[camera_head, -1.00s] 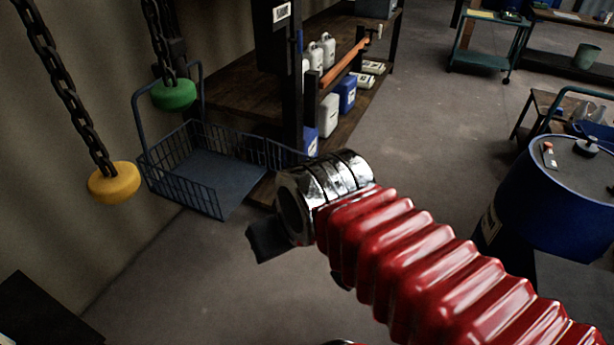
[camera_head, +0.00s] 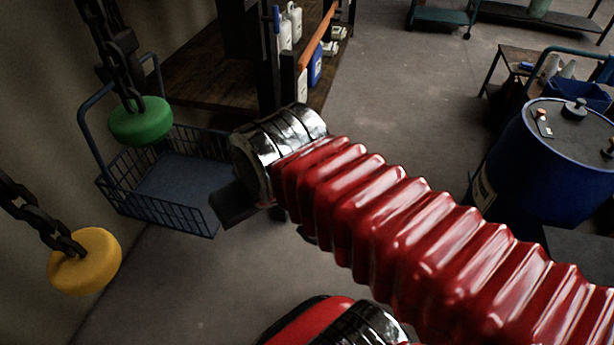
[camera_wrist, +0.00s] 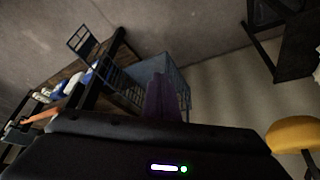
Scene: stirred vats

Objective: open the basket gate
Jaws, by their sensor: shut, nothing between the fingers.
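The blue wire basket (camera_head: 175,180) stands by the wall at the left, with a tall looped handle at its left end. My gripper (camera_head: 234,204) is shut and empty in front of its right end in the head view; I cannot tell whether it touches. My arm hides that end, so the gate's position is unclear in this view. In the wrist view the basket (camera_wrist: 160,69) lies beyond my dark shut fingers (camera_wrist: 163,92), with a mesh panel (camera_wrist: 124,88) at its left. I cannot tell for sure whether this panel is the gate.
A green disc (camera_head: 140,121) and a yellow disc (camera_head: 85,262) hang on chains at the left, near the basket. A wooden shelf (camera_head: 200,85) with jugs stands behind it. A blue drum (camera_head: 545,170) stands at the right. Grey floor between is open.

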